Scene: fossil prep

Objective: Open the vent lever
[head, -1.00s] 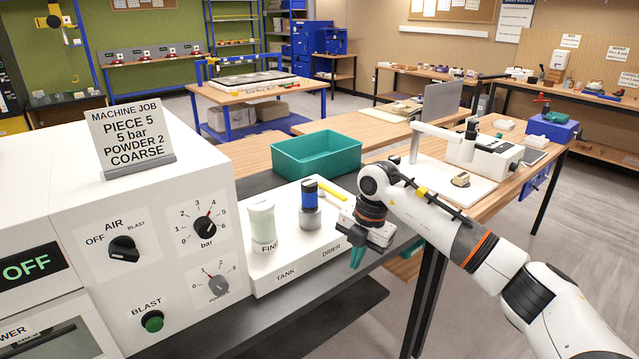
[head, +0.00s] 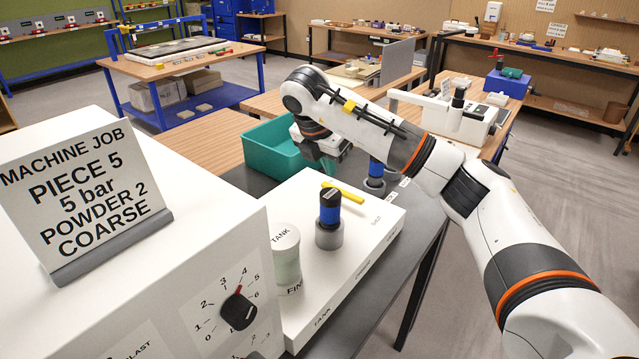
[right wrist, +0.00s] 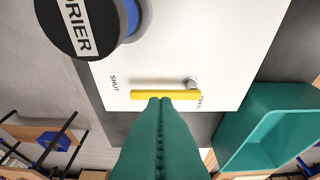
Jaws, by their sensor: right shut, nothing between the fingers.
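The vent lever is a yellow bar (head: 345,192) on top of the white panel box (head: 370,225), near its far edge. In the right wrist view the lever (right wrist: 150,95) lies across the picture, with a grey round pivot near its right end. The word SHUT is by its left end, and a partly hidden label is by its right end. My right gripper (head: 328,168) is shut and empty on the far side of the lever. Its green fingertips (right wrist: 162,101) meet the lever's edge in the wrist view; I cannot tell whether they touch. My left gripper is out of view.
A jar marked TANK (head: 286,255) and a blue, black-capped cylinder (head: 330,210) stand on the box near the lever. Another blue cylinder (head: 376,170) is beside my right arm. A teal bin (head: 262,150) is behind. The white machine with a job sign (head: 85,195) stands left.

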